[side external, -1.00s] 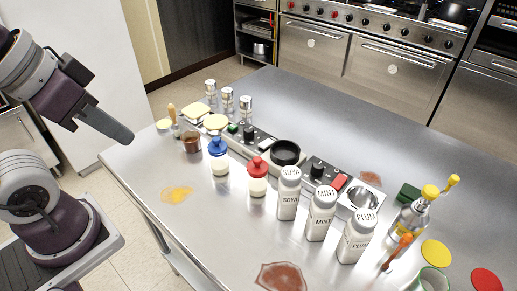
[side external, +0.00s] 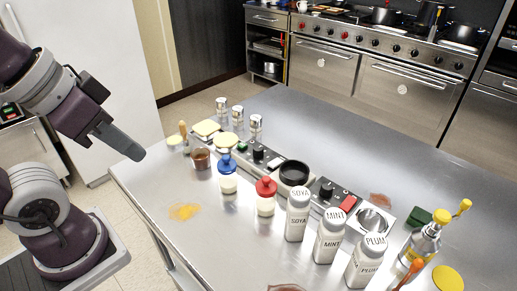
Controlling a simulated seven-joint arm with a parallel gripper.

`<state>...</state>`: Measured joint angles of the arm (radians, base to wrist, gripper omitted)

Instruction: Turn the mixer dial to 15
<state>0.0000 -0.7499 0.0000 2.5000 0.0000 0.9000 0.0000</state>
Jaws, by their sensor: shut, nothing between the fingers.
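A low strip of devices runs along the steel table. A black knob (side external: 258,152) stands on its left panel, beside a green button. Another black knob (side external: 326,190) stands on its right panel, beside a red button (side external: 348,204). A round black bowl-like part (side external: 294,173) sits between them. I cannot tell which knob is the mixer dial, and no scale or number is readable. My gripper (side external: 137,154) is shut and empty, in the air near the table's left edge, pointing down and right. It is well apart from both knobs.
Blue-topped (side external: 227,172) and red-topped (side external: 266,196) bottles and white SOYA (side external: 298,215), MINT (side external: 330,236) and PLUM (side external: 366,260) shakers stand in front of the strip. A brown cup (side external: 200,158) and metal shakers (side external: 238,116) are at left. The table behind is mostly clear.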

